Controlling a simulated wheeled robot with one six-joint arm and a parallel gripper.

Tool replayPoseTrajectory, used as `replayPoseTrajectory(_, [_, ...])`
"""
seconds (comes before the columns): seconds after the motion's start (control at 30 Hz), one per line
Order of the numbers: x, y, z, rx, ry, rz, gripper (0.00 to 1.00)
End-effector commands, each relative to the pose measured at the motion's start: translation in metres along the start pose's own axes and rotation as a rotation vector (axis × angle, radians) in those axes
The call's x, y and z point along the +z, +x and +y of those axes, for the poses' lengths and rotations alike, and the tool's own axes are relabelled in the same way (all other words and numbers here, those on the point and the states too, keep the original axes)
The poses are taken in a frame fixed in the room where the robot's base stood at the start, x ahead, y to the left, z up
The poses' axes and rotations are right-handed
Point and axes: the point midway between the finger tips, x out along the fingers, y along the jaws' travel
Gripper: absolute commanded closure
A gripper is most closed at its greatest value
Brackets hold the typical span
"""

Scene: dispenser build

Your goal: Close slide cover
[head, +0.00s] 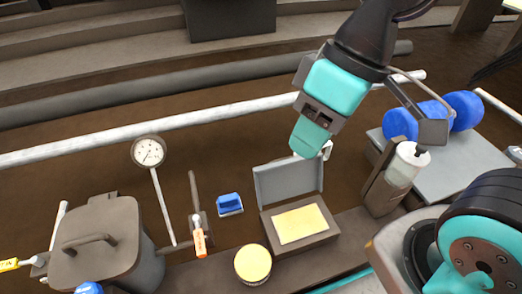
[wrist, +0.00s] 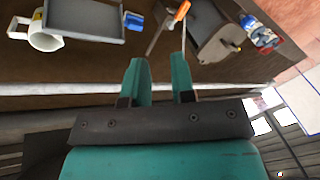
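A grey box (head: 325,233) stands open on the bench, with a yellow pad (head: 300,223) inside. Its flat grey cover (head: 288,182) stands raised along the box's back edge; I take this as the slide cover. A grey panel that looks like the same cover (wrist: 85,14) shows at the top left of the wrist view. My teal gripper (head: 310,146) hangs above and behind the cover's right side, apparently clear of it. In the wrist view my gripper (wrist: 158,62) has its two fingers apart with nothing between them.
A white container in a grey holder (head: 408,163) stands right of the box. A blue block (head: 229,203), an orange-handled tool (head: 199,240) and a round yellow-topped tin (head: 253,264) lie to its left. A lidded grey pot (head: 100,240) and a dial gauge (head: 149,151) are farther left.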

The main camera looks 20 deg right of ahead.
Motion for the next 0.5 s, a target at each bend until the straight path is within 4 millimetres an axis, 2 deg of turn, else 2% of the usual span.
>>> replayPoseTrajectory(0.17, [-0.04, -0.009, 0.034, 0.024, -0.15, -0.091, 0.76])
replayPoseTrajectory(0.27, [-0.068, -0.008, 0.063, 0.025, -0.282, -0.169, 0.76])
replayPoseTrajectory(0.4, [-0.102, 0.002, 0.107, 0.002, -0.463, -0.276, 0.76])
replayPoseTrajectory(0.5, [-0.12, 0.013, 0.136, -0.034, -0.584, -0.346, 0.76])
